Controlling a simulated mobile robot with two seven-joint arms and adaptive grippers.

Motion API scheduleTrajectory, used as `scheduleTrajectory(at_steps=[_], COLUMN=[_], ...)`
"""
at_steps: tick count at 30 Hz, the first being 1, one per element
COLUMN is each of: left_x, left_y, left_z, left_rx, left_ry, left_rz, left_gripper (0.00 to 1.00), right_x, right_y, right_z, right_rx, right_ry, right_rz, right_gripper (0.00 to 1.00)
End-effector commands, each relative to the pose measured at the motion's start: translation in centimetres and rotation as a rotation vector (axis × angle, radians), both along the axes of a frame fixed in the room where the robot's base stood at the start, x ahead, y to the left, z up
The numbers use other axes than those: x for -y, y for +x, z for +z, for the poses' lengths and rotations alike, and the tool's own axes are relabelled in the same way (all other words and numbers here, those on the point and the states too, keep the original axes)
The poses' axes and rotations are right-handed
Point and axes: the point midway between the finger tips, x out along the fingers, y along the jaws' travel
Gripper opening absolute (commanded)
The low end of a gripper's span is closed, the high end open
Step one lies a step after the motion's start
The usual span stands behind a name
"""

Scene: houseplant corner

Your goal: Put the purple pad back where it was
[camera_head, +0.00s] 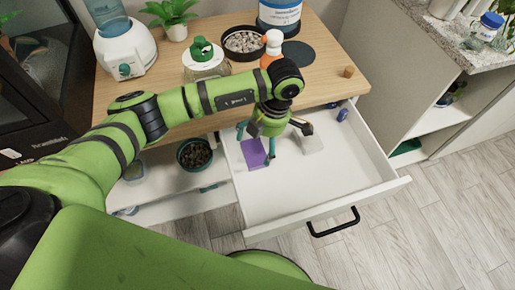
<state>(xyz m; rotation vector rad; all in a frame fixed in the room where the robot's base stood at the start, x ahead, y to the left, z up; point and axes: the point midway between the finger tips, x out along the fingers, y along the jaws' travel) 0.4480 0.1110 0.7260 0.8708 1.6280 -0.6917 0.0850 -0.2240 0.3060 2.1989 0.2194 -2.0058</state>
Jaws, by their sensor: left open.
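The purple pad (252,153) lies flat in the open white drawer (275,201), toward its left side near the back. My left gripper (269,143) reaches over the back of the drawer from above, with its fingers pointing down. It is open, and one teal fingertip overlaps the pad's right edge in the picture. I cannot tell if it touches the pad. A small blue item (342,115) is at the drawer's back right. My right gripper is out of view.
The wooden tabletop (330,70) above holds an orange-and-white bottle (271,46), a dish of pebbles (243,42), a glass jar and a white-and-blue dispenser (125,50). A dark pot of soil (195,154) stands on the shelf left of the drawer. The drawer's front is clear.

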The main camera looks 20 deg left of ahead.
Motion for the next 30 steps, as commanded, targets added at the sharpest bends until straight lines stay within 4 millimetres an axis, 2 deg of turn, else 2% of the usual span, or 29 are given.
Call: scheduleTrajectory(at_steps=[1,6,12,17,30], left_x=[0.3,1.0,1.3,1.4,1.4], left_y=[0.3,0.6,0.8,0.9,0.9], left_z=[1.2,4.5,6.9,7.5,7.4], left_rx=[0.006,0.004,0.001,0.001,0.000], left_ry=[-0.002,-0.002,0.001,0.001,0.000], left_rz=[-0.002,-0.002,0.000,0.000,0.000], left_gripper=[0.97,0.97,0.97,0.97,0.97], right_x=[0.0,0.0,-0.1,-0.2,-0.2], right_y=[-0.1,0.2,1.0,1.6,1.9], right_z=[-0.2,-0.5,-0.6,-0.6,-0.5], right_rx=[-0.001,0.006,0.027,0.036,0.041], right_ry=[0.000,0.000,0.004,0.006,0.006], right_rz=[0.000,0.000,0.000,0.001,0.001], right_gripper=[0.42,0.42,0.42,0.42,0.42])
